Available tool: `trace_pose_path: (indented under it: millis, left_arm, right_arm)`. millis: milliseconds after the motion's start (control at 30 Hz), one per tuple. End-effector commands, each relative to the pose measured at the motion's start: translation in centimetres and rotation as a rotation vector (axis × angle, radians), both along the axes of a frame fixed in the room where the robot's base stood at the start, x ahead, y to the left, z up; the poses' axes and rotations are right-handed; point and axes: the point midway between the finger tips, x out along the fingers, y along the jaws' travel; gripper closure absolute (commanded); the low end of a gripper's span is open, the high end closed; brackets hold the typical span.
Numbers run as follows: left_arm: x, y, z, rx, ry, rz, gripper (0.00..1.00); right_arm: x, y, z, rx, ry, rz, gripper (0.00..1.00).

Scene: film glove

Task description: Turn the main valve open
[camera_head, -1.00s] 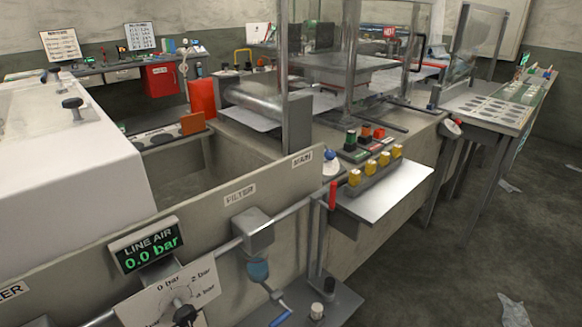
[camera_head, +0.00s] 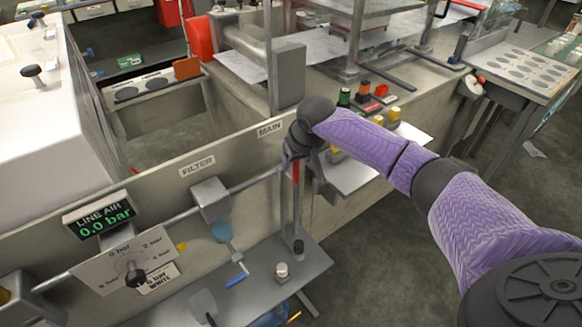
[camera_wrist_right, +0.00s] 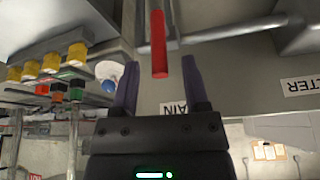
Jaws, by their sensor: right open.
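The main valve's red lever (camera_head: 296,172) stands upright across the grey air pipe, beneath the MAIN label (camera_head: 269,129); my right gripper partly hides it in the head view. In the right wrist view the red lever (camera_wrist_right: 158,42) stands straight ahead, with its end in line with the gap between the fingers. My right gripper (camera_wrist_right: 159,66) is open and empty, its two fingers on either side of that line. I cannot tell whether either finger touches the lever. The LINE AIR display (camera_head: 100,221) reads 0.0 bar. My left gripper is not in view.
The filter (camera_head: 210,198) hangs on the pipe left of the valve. A regulator dial plate (camera_head: 126,262) is further left. Yellow blocks (camera_wrist_right: 77,54) and coloured buttons stand beside the gripper. A grey shelf (camera_head: 250,300) lies below.

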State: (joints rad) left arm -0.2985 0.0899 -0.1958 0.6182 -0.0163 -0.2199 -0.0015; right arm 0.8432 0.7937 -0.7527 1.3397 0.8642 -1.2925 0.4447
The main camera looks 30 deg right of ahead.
Motion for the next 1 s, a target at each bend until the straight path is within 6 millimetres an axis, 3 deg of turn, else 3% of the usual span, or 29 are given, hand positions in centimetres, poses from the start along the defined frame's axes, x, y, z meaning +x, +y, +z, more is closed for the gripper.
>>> trace_pose_path:
  millis: [33, 200, 533, 800, 1000]
  left_arm:
    - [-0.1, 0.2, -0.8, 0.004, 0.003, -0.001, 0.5]
    - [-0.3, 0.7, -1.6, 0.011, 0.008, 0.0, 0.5]
    - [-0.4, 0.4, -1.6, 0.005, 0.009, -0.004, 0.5]
    - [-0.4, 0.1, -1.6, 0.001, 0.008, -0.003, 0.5]
    - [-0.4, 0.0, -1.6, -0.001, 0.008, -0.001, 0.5]
  right_arm:
    - [0.4, 0.0, -1.2, 0.0, 0.0, -0.001, 0.42]
    - [1.2, -0.1, -3.1, -0.001, 0.0, 0.001, 0.42]
    - [1.4, -0.2, -3.4, -0.002, -0.003, 0.001, 0.42]
    - [1.4, -0.2, -3.4, -0.002, -0.002, 0.001, 0.97]
    - [1.4, -0.2, -3.4, -0.002, -0.002, 0.001, 1.0]
